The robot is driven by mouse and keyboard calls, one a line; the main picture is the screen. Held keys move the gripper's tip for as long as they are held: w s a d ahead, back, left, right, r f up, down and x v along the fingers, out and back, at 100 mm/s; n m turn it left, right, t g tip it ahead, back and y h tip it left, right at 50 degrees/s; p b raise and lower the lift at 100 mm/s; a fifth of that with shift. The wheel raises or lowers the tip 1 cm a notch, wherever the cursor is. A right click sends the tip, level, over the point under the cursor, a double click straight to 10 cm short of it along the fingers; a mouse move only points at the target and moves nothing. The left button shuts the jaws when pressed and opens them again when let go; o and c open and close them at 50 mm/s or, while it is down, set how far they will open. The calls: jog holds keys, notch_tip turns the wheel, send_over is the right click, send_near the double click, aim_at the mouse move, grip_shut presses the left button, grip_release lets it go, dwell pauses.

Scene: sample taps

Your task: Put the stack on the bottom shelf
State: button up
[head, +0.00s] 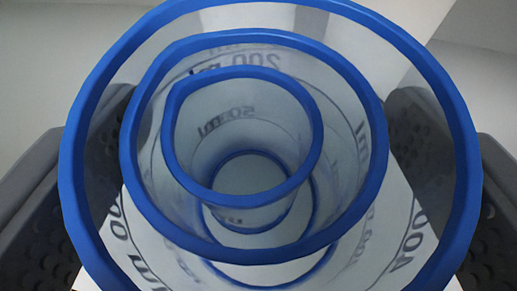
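The stack is three clear beakers with blue rims, nested one inside another, and I look down into it from above its open top. The large outer beaker (470,170) carries partly readable dark "400 ml" marks. The middle beaker (255,37) has a "200 ml" mark, and the small inner beaker (250,140) has a "50 ml" mark. My gripper (257,190) has its dark grey, perforated fingers on the left and right sides of the outer beaker, and they appear pressed against its wall. The fingertips show only partly, through the clear wall. I cannot make out the bottom shelf.
Pale, plain wall-like surfaces (40,70) fill the background at the upper left and upper right. A bright white surface shows low in the picture through and around the beakers. The stack blocks most of the view ahead.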

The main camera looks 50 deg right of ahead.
notch_tip(320, 180, down, 4)
jog(key=b, duration=0.2)
jog(key=shift+r+b, duration=0.25)
jog(key=shift+b, duration=0.1)
jog(key=o, duration=1)
jog(key=shift+r, duration=0.1)
